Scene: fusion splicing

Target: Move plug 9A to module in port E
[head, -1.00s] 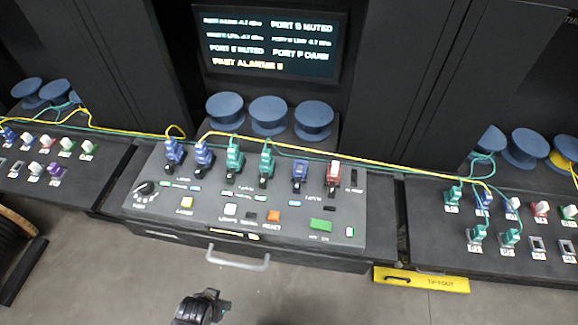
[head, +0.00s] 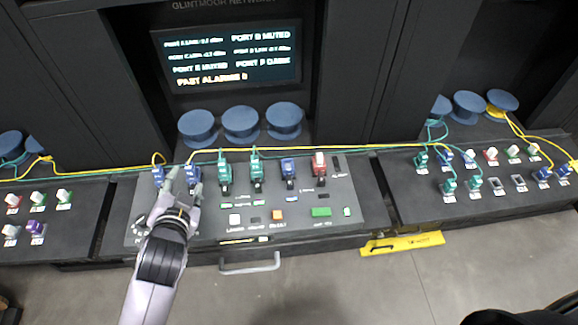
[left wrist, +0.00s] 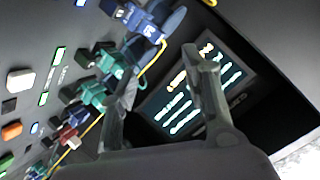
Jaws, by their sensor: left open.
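The middle console (head: 300,222) carries a row of plugs in ports. From the left are a blue plug (head: 158,176), a second blue plug (head: 193,172), two teal plugs (head: 224,170), a dark blue one (head: 289,168) and a red-and-white one (head: 319,168). The port labels are too small to read, so I cannot tell which is 9A or port E. My left gripper (head: 182,180) is open at the two left blue plugs, partly covering them. In the left wrist view its fingers (left wrist: 160,85) are apart with nothing between them; blue plugs (left wrist: 135,18) and teal plugs (left wrist: 103,62) lie beyond.
A screen (head: 226,55) above shows "PORT E MUTED". Blue spools (head: 241,123) stand behind the console. Yellow and teal cables run along the back. Side consoles (head: 470,208) hold more plugs.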

